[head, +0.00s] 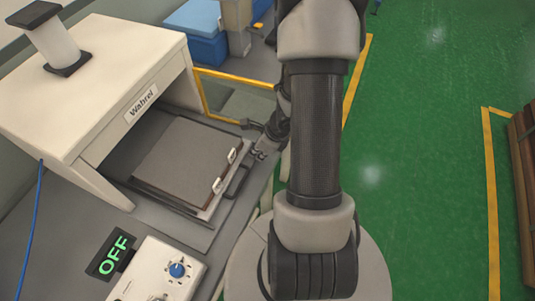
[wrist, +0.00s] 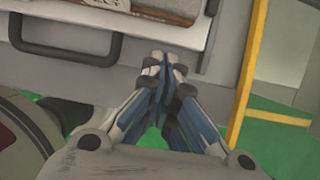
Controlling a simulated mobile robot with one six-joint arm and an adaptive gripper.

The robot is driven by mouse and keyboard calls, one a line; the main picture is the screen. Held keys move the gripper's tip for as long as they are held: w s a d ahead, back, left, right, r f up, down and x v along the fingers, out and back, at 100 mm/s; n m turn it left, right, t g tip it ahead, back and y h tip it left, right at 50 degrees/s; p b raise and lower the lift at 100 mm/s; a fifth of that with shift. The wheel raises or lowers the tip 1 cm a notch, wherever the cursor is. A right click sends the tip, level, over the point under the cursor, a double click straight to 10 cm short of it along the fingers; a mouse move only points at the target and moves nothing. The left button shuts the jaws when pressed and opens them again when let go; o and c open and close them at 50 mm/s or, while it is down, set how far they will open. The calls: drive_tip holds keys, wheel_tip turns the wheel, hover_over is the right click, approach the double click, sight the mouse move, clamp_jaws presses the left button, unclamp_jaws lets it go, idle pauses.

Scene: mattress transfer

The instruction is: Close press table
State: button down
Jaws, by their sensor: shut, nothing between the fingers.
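The press table (head: 205,212) is a flat grey sliding plate with a brown-grey slab (head: 187,158) on it. It sticks out from under the white press housing labelled Wabrel (head: 130,75). Its dark handle (head: 238,182) is on the front edge; the handle also shows at the upper left of the wrist view (wrist: 65,52). My gripper (head: 262,152) is at the far right corner of the table's front edge. In the wrist view my gripper (wrist: 165,65) is shut and empty, its fingertips by the table's front edge, right of the handle. Whether they touch the edge I cannot tell.
A control box (head: 160,275) with a blue knob and a display (head: 112,254) reading OFF stands at the lower left. A yellow-framed barrier (head: 235,78) and blue blocks (head: 205,45) are behind. Green floor (head: 425,130) is open at right, with brown stacked material (head: 525,190) at the edge.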

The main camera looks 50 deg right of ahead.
drive_tip(key=shift+w, duration=0.3)
